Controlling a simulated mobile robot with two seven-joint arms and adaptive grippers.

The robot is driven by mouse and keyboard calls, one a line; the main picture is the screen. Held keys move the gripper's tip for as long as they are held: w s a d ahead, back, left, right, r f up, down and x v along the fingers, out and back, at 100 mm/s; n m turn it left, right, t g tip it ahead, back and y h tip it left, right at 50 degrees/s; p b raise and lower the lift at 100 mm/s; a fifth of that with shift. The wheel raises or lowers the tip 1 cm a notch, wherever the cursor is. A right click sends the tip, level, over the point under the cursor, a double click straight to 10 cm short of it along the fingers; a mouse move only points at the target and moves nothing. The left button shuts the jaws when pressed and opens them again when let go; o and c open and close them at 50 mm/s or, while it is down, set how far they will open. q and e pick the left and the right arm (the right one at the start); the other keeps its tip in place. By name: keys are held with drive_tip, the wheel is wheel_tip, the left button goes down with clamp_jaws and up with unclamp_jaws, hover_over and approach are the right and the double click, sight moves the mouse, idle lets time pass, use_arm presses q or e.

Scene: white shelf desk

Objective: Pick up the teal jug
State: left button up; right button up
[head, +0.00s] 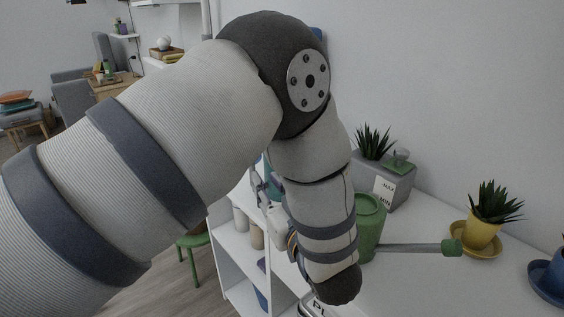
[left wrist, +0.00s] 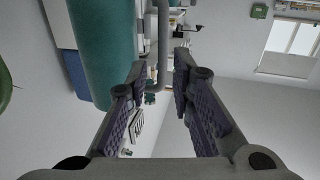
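The teal jug (left wrist: 103,50) fills the upper left of the left wrist view, close to the camera; its top end is cut off there. In the head view only a small teal patch (head: 273,182) shows behind my left arm. My left gripper (left wrist: 157,88) is open, its two fingers apart. The jug lies beside and partly behind the left-hand finger, and I cannot tell whether they touch. A curved grey bar (left wrist: 162,40) shows between the fingers; I cannot tell whether it belongs to the jug. In the head view my left gripper (head: 264,192) is largely hidden by my arm.
A green can (head: 370,228) with a long spout stands right of my forearm on the white shelf desk (head: 420,290). A blue pot (head: 553,283) is at the right edge. Cups stand on a lower shelf.

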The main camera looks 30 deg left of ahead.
use_arm(q)
drive_tip(key=x, duration=0.8)
drive_tip(key=shift+w+a+f, duration=0.1)
drive_tip(key=shift+a+f, duration=0.05)
drive_tip(key=shift+a, duration=0.2)
drive_tip(key=shift+c, duration=0.6)
clamp_jaws()
